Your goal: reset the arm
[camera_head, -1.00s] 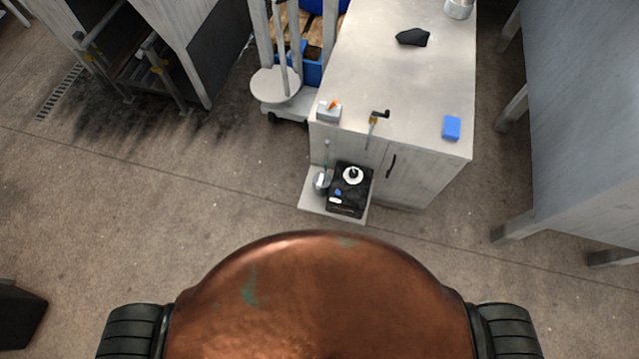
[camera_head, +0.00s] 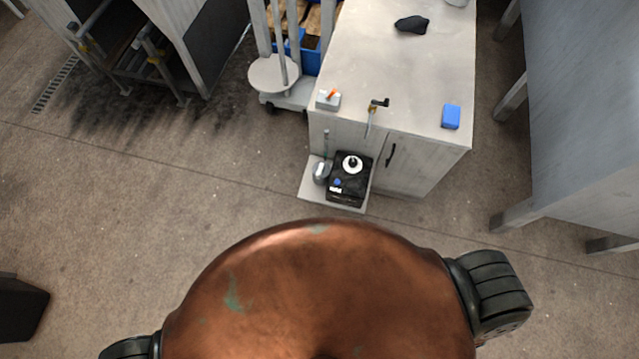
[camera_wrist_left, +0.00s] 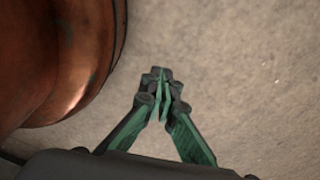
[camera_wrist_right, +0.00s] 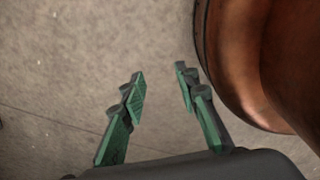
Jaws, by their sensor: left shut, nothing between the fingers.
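My left gripper (camera_wrist_left: 161,90) shows in the left wrist view with its green fingers shut together and nothing between them. It points at bare floor beside my copper-coloured base. My right gripper (camera_wrist_right: 160,85) shows in the right wrist view with its fingers well apart and empty, also over bare floor beside my base.
A light cabinet (camera_head: 388,60) ahead bears a blue block (camera_head: 451,116), a dark object (camera_head: 411,24) and a small box with an orange item (camera_head: 328,98). A black device (camera_head: 349,180) sits low at its front. A grey table (camera_head: 585,110) stands right. Floor between is clear.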

